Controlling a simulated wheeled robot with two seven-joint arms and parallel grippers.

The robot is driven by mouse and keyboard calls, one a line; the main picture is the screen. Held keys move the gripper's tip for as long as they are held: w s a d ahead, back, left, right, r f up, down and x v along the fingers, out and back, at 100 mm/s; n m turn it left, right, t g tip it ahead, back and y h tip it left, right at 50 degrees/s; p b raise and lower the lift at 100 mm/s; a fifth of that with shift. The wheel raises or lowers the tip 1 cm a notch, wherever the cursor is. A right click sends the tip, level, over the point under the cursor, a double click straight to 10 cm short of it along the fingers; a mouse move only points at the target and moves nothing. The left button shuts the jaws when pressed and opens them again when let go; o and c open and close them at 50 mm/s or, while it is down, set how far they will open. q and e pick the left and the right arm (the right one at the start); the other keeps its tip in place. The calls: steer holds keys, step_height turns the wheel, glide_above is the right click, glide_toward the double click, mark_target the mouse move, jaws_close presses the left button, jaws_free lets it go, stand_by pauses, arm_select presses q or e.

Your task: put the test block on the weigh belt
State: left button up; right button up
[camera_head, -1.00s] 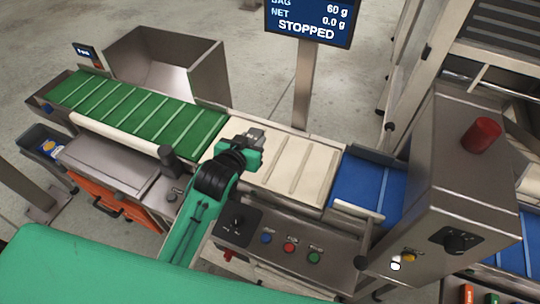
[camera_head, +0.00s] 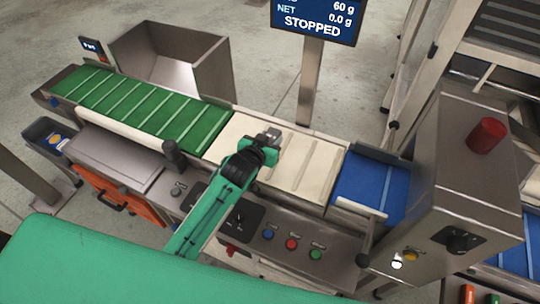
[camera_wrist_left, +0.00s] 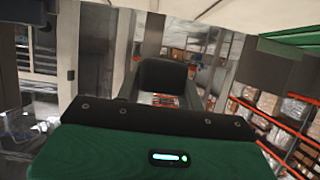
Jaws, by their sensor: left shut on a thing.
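The weigh belt (camera_head: 305,165) is the cream belt with pale cross-bars in the middle of the head view, between a green belt and a blue one. My left gripper (camera_head: 268,138) is over the left part of the weigh belt. It is shut on a small grey metallic piece, seemingly the test block (camera_head: 272,132), mostly hidden by the gripper. I cannot tell whether the piece touches the belt. In the left wrist view a dark grey form (camera_wrist_left: 163,78) stands ahead of the green gripper body. My right gripper is not in view.
The green belt (camera_head: 140,110) runs left and the blue belt (camera_head: 372,185) right. A steel housing with a red knob (camera_head: 487,135) rises at the right. A display (camera_head: 315,20) on a post reads STOPPED. A button panel (camera_head: 291,243) lies in front.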

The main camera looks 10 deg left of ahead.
arm_select(q)
step_height(320, 180, down, 9)
steer(key=shift+r, duration=0.2)
stand_by(0.3)
steer(key=shift+f, duration=0.15)
steer(key=o, duration=1)
steer(key=shift+s+r, duration=0.15)
steer(key=shift+r, duration=0.05)
steer(key=v, duration=1.1)
steer(key=shift+s+r+b, duration=0.25)
steer(key=shift+s+b, duration=0.05)
steer(key=shift+b, duration=0.05)
